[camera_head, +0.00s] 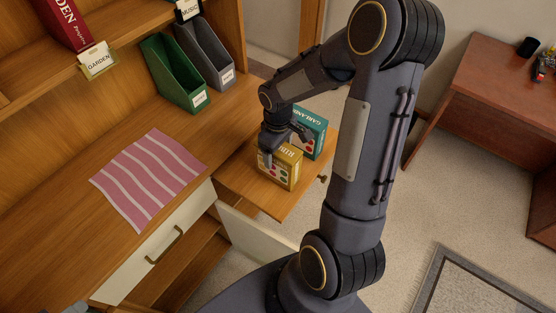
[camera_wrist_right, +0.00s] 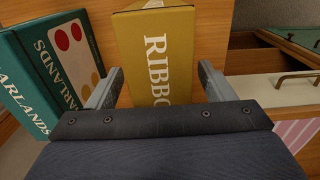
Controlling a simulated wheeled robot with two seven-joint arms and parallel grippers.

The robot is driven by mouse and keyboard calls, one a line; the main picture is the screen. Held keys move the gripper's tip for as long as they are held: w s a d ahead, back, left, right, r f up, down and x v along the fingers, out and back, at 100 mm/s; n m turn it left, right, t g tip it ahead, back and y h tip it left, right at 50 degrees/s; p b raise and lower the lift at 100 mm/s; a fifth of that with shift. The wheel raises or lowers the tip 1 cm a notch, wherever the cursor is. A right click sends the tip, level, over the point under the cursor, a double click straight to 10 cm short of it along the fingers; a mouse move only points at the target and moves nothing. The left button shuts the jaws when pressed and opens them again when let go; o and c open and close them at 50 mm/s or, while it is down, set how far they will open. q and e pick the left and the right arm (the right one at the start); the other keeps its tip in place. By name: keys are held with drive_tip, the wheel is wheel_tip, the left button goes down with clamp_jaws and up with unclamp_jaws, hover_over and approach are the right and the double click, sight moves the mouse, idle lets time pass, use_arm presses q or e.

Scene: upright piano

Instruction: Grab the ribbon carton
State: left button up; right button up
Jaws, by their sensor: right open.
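The ribbon carton (camera_head: 281,167) is a yellow box with coloured dots, standing on a pulled-out wooden board beside the desk. In the right wrist view the ribbon carton (camera_wrist_right: 157,55) stands ahead, with "RIBBO" readable on its face. My right gripper (camera_head: 281,147) is at the carton's top in the head view. In the wrist view my right gripper (camera_wrist_right: 162,82) is open, with one finger on each side of the carton and visible gaps. The carton's lower part is hidden behind the gripper body.
A teal garlands carton (camera_head: 312,132) stands right behind the ribbon carton; it also shows at left in the wrist view (camera_wrist_right: 60,62). The wooden board (camera_head: 287,203) has free room in front. A striped pink cloth (camera_head: 148,178) and file holders (camera_head: 178,76) are on the desk.

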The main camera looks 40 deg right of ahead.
drive_tip(key=shift+f, duration=0.6)
drive_tip(key=c, duration=1.2)
drive_tip(key=shift+r, duration=0.2)
drive_tip(key=shift+c, duration=0.2)
